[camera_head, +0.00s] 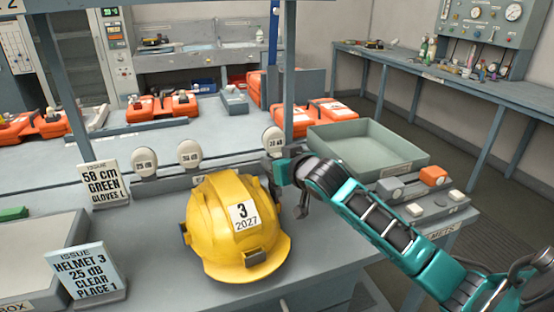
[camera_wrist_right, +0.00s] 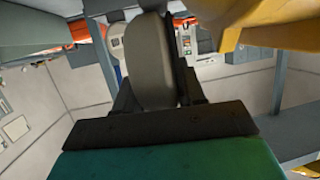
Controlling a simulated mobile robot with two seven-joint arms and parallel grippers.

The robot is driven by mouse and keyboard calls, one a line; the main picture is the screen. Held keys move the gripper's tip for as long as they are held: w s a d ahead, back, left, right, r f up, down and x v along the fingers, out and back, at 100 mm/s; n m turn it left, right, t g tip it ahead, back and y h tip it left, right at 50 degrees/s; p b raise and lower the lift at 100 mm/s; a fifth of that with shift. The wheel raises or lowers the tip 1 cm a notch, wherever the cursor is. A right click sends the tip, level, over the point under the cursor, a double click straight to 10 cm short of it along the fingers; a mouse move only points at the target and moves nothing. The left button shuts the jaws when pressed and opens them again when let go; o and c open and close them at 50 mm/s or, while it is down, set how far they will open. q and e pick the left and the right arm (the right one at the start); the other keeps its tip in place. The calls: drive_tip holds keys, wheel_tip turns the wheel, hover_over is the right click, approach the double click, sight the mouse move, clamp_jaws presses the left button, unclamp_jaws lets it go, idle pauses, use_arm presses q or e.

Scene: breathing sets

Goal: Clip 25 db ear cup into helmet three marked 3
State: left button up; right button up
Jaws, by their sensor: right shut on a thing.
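The yellow helmet (camera_head: 225,215), marked 3 and 2027, stands upright on the bench in the head view. Dark fittings show at its lower left side and lower front. My right gripper (camera_head: 276,178) is at the helmet's right side, next to the shell. The right wrist view shows it shut on a grey ear cup (camera_wrist_right: 152,62), seen nearly edge-on. The yellow helmet edge (camera_wrist_right: 255,22) is to its right, with a gap. The held cup's marking is not visible, and the cup is mostly hidden in the head view. My left gripper is not in view.
Pale ear cups, left (camera_head: 145,162), middle (camera_head: 190,154) and right (camera_head: 273,140), stand behind the helmet. An issue card (camera_head: 87,270) reads helmet 3, 25 dB, clear, place 1. A green-grey tray (camera_head: 368,143) and a grey block set (camera_head: 420,195) are on the right.

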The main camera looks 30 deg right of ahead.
drive_tip(key=shift+f+b, duration=0.4)
drive_tip(key=shift+f, duration=0.7)
drive_tip(key=o, duration=1.3)
drive_tip(key=v, duration=1.3)
drive_tip(key=s+a+f+g, duration=0.1)
drive_tip(key=s+f, duration=0.1)
drive_tip(key=f, duration=0.1)
drive_tip(key=s+a+f+g, duration=0.2)
drive_tip(key=f, duration=0.2)
drive_tip(key=s+a+f+g, duration=0.1)
drive_tip(key=s+a+f, duration=0.1)
drive_tip(key=s+f, duration=0.1)
drive_tip(key=shift+s+f+n+g, duration=0.1)
drive_tip(key=shift+f+n+g, duration=0.25)
drive_tip(key=shift+f, duration=0.2)
drive_tip(key=s+a+f+n+g+y, duration=0.1)
drive_tip(key=s+a+f+g, duration=0.25)
drive_tip(key=s, duration=0.35)
drive_tip(key=s+a+f+n+g, duration=0.2)
drive_tip(key=s+a+f+g, duration=0.1)
drive_tip(key=s+a+f, duration=0.25)
drive_tip(key=w+f+t, duration=0.2)
drive_tip(key=w+a+f+t+y, duration=0.1)
drive_tip(key=w+f+t, duration=0.1)
drive_tip(key=f+t, duration=0.1)
drive_tip(key=w+a+f+t+y, duration=0.1)
drive_tip(key=w+f+t, duration=0.1)
drive_tip(key=shift+w+a+f+t, duration=0.2)
drive_tip(key=shift+f+t, duration=0.1)
drive_tip(key=shift+f, duration=0.1)
